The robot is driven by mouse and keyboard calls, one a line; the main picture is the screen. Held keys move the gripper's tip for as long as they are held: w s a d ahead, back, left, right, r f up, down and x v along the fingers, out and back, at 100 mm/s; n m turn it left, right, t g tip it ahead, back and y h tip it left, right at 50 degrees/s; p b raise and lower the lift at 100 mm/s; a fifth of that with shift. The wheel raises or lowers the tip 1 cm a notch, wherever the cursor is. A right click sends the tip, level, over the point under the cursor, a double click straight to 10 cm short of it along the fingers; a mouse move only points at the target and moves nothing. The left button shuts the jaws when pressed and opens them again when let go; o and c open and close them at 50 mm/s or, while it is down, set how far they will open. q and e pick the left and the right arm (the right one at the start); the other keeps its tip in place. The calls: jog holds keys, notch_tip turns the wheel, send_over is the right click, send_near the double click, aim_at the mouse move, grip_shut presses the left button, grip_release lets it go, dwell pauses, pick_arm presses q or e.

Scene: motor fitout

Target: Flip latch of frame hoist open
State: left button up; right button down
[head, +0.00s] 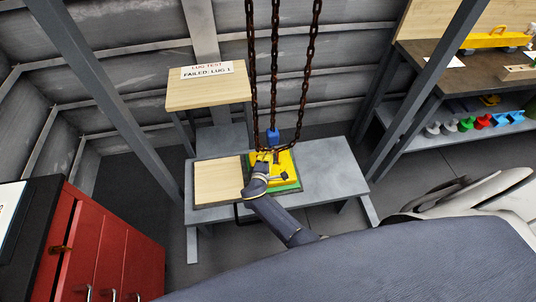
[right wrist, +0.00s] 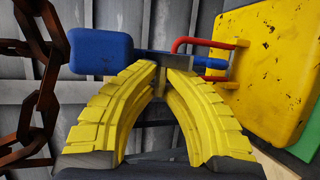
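The hoist latch shows in the right wrist view as a blue block (right wrist: 100,51) at left, a grey metal piece in the middle and a smaller blue part at right. In the head view its blue part (head: 272,136) sits low among the hoist chains (head: 274,70). My right gripper (right wrist: 164,68) has its two yellow fingers curved inward, their tips close together at the grey piece. I cannot tell whether they grip it. In the head view, the right gripper (head: 267,160) is above the yellow plate (head: 285,165). My left gripper is out of view.
The grey bench (head: 335,185) carries a wooden board (head: 218,181) beside the yellow plate. A small wooden stand with a sign (head: 207,70) is behind it. A red cabinet (head: 110,250) is at left. Rusty chain (right wrist: 40,95) hangs close to my right gripper.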

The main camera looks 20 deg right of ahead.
jog(key=c, duration=1.5)
grip_release()
jog(key=shift+r, duration=0.1)
jog(key=shift+w, duration=0.1)
jog(key=shift+t, duration=0.4)
jog(key=shift+w+f+m+t+h, duration=0.1)
jog(key=shift+f+m+t+h, duration=0.3)
jog(key=shift+h, duration=0.1)
jog(key=shift+t, duration=0.4)
